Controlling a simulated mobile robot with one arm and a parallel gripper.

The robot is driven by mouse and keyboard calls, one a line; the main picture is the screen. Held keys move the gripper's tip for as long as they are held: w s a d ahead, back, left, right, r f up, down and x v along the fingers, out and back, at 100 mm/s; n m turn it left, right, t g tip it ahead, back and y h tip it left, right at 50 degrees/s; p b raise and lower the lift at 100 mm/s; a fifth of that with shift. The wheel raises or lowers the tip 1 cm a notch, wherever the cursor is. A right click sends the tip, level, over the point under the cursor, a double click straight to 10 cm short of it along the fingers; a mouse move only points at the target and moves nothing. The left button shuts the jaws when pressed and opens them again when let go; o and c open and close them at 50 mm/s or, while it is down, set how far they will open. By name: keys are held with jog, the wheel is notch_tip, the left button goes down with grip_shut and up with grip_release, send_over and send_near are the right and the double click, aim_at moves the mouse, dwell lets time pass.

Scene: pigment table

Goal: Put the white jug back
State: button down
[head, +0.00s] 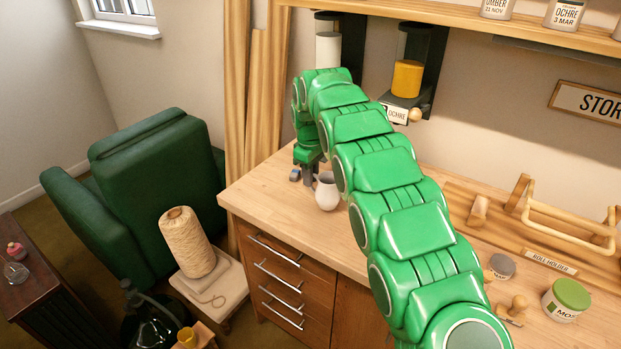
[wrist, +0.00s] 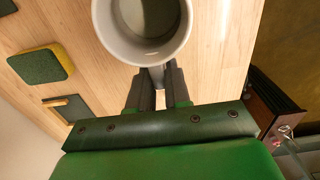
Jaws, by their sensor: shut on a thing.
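The white jug (head: 327,194) is upright at the worktop's left end in the head view, partly behind my arm. I cannot tell whether its base touches the wood. In the wrist view the jug (wrist: 98,22) is seen from above, cut off by the top edge, with a greyish inside. My gripper (head: 310,181) is at the jug's left side in the head view. In the wrist view its two dark fingers (wrist: 158,82) are shut on the jug's handle (wrist: 158,74).
A green and yellow sponge (wrist: 42,65) and a dark framed piece (wrist: 70,108) lie nearby. Wall dispensers with white (head: 328,50) and ochre (head: 407,78) powder hang behind. A roll holder (head: 565,236) and green-lidded tub (head: 567,298) stand right. The worktop (head: 262,190) left of the jug is mostly bare.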

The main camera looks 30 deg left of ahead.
jog(key=shift+f, duration=0.4)
jog(key=shift+f, duration=0.15)
jog(key=c, duration=1.1)
grip_release()
jog(key=shift+r, duration=3.85)
jog(key=shift+d, duration=0.1)
